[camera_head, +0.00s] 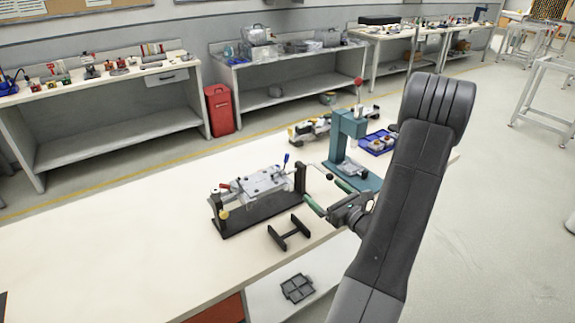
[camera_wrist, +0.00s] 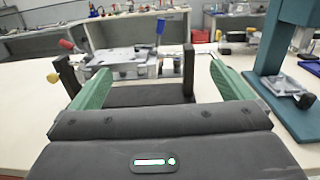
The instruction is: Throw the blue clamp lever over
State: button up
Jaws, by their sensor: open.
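The blue clamp lever (camera_head: 286,159) stands upright at the far right corner of a metal clamping fixture (camera_head: 262,187) on the workbench. In the wrist view the blue lever (camera_wrist: 160,27) rises above the fixture's metal plate (camera_wrist: 120,57), a little right of the middle. My gripper (camera_head: 329,195) is at the right end of the fixture, near the bench edge. Its green fingers (camera_wrist: 157,68) are spread wide and empty, with the lever beyond them and between them in the picture. The gripper does not touch the lever.
A teal press (camera_head: 346,135) stands close behind my gripper, to the right in the wrist view. A black H-shaped bracket (camera_head: 289,232) lies in front of the fixture. A blue tray (camera_head: 377,143) sits beyond the press. The bench's left part is clear.

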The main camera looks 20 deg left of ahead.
jog(key=shift+s+d, duration=0.25)
jog(key=shift+d, duration=0.05)
jog(key=p+x, duration=0.2)
jog(key=x, duration=0.7)
jog(key=b+v, duration=0.1)
jog(key=v, duration=0.4)
jog(key=shift+s+d, duration=0.15)
